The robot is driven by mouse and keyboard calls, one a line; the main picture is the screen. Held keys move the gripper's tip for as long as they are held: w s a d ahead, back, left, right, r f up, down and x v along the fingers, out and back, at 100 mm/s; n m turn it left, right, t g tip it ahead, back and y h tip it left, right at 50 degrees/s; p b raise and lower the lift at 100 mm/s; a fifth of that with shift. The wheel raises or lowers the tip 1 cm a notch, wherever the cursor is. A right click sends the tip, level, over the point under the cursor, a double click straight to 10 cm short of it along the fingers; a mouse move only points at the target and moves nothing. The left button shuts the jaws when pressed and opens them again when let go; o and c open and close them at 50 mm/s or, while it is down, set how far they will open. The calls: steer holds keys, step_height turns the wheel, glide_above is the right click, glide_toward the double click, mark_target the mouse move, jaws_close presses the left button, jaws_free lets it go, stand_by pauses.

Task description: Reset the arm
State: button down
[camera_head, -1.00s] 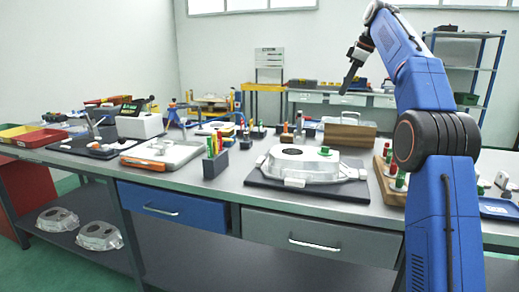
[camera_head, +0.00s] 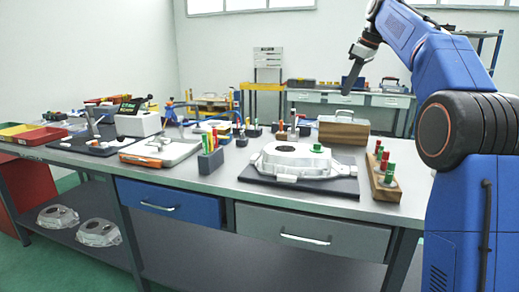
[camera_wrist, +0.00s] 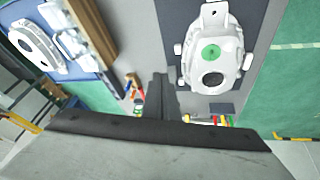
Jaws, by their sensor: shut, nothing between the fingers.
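My arm, blue with black joints, rises at the right of the head view. My gripper (camera_head: 346,86) hangs from its end, pointing down, above the back part of the workbench. Its fingers are shut and hold nothing; they also show as a dark bar in the wrist view (camera_wrist: 160,97). An aluminium casting (camera_head: 290,160) with a green plug on top lies on a dark mat (camera_head: 262,181) below my gripper, clear of it. The same casting shows in the wrist view (camera_wrist: 212,62).
A wooden block (camera_head: 385,193) with green and red pieces stands right of the mat. A pen holder (camera_head: 210,163) stands left of it. A wooden case (camera_head: 343,130) stands behind. Two castings (camera_head: 98,232) lie on the lower shelf. The bench front edge is clear.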

steer(key=s+a+f+m, duration=0.2)
steer(key=s+f+m, duration=0.15)
steer(key=s, duration=1.05)
steer(key=s+f+m+t+h, duration=0.1)
steer(key=s+f+m, duration=0.6)
steer(key=s+f, duration=2.7)
steer(key=shift+s+d+f+h, duration=0.15)
steer(key=shift+s+d+h, duration=0.15)
steer(key=shift+s+h, duration=0.75)
steer(key=shift+s, duration=0.15)
